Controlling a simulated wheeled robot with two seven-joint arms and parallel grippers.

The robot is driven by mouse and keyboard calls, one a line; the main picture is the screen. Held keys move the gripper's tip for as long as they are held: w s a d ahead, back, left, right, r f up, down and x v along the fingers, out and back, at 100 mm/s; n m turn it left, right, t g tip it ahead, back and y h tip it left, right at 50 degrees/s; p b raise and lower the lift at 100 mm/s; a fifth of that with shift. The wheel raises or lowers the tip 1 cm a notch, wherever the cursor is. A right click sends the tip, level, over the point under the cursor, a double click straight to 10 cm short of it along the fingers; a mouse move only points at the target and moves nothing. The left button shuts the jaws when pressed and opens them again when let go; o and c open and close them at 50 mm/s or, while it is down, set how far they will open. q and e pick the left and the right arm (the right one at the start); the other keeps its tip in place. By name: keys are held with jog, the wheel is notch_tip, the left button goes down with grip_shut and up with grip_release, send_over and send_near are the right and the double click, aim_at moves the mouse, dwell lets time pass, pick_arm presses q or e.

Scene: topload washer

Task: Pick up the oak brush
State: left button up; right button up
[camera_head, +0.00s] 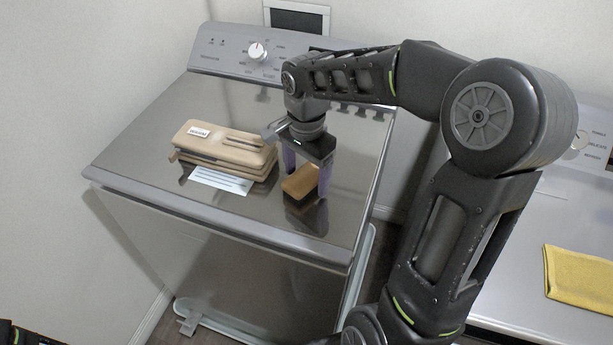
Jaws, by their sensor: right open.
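The oak brush (299,181), a small block with a tan-brown top and a dark lower part, lies on the metallic lid of the washer (240,107) near its front right. My right gripper (306,181) points down over it with its purple fingers apart. One finger is to the left behind the brush and the other is at its right side. The brush shows between the fingers. I cannot tell whether either finger touches it. My left gripper is not in view.
A beige stacked case (224,152) with a label sits left of the brush, close to my right gripper. A white printed card (220,180) lies in front of it. A yellow cloth (580,278) lies on the white appliance (500,262) at right. The lid's left and back are clear.

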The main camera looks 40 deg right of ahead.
jog(key=shift+c, duration=0.2)
dwell(0.4)
jog(key=c, duration=1.5)
